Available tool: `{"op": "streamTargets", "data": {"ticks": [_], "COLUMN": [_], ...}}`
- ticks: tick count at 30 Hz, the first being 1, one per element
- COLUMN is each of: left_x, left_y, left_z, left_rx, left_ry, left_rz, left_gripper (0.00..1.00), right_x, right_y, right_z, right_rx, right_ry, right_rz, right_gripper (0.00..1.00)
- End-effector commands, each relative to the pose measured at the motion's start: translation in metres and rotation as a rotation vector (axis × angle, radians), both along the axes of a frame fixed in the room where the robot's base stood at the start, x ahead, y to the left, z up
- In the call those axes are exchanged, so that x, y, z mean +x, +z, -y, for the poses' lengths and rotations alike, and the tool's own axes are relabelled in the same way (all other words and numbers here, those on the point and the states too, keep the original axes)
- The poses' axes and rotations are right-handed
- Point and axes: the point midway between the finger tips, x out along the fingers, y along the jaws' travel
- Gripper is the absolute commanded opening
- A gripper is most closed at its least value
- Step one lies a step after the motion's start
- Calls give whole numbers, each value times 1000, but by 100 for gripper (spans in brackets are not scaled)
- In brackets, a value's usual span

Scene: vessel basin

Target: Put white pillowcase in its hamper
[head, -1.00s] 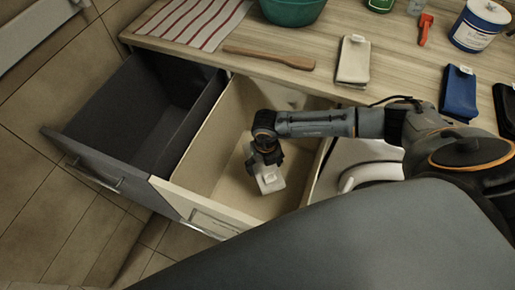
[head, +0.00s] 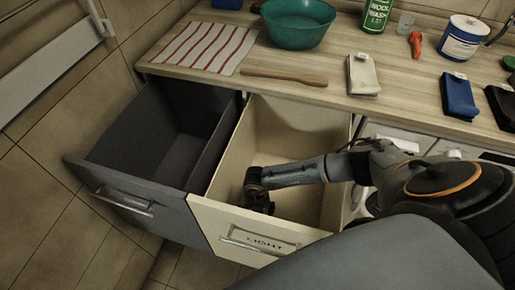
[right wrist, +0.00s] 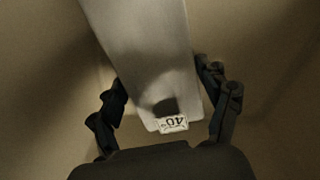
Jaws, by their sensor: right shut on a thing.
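The white pillowcase (right wrist: 145,60) is a pale folded cloth with a small white tag marked 40 in the right wrist view. My right gripper (right wrist: 170,105) is shut on its tagged end. In the head view my right gripper (head: 258,205) is down inside the cream hamper drawer (head: 305,128), whose front label reads LIGHT. The drawer is pulled open. The pillowcase is hidden in the head view behind the drawer front and my arm. My left gripper is not in view.
A dark grey open drawer (head: 125,178) stands left of the cream one. On the counter are a striped towel (head: 205,45), green basin (head: 298,25), wooden stick (head: 285,77), and folded beige (head: 362,75), blue (head: 458,95) and black (head: 503,105) cloths.

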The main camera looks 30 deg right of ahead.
Motion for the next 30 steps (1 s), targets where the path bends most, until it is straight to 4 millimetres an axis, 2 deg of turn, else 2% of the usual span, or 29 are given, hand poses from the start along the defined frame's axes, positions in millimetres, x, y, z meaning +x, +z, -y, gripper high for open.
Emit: {"op": "streamTargets", "data": {"ticks": [3,6,10,19,20,22,23,30], "left_x": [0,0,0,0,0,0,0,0], "left_y": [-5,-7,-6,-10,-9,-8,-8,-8], "left_z": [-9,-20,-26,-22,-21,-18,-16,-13], "left_rx": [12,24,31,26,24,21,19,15], "left_ry": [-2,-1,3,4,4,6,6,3], "left_rz": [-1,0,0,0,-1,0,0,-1], "left_gripper": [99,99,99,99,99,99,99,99], "right_x": [-1,-1,0,-1,-1,-1,-1,-1], "right_y": [-21,-31,-34,-38,-37,-36,-36,-36], "right_z": [-1,0,0,0,0,0,0,0], "right_rx": [0,0,0,0,0,0,0,0], "right_ry": [0,0,1,1,1,1,1,1], "right_rz": [-1,-1,-1,-1,-1,-1,-1,-1], "right_gripper": [36,36,36,36,83,97,99,99]}}
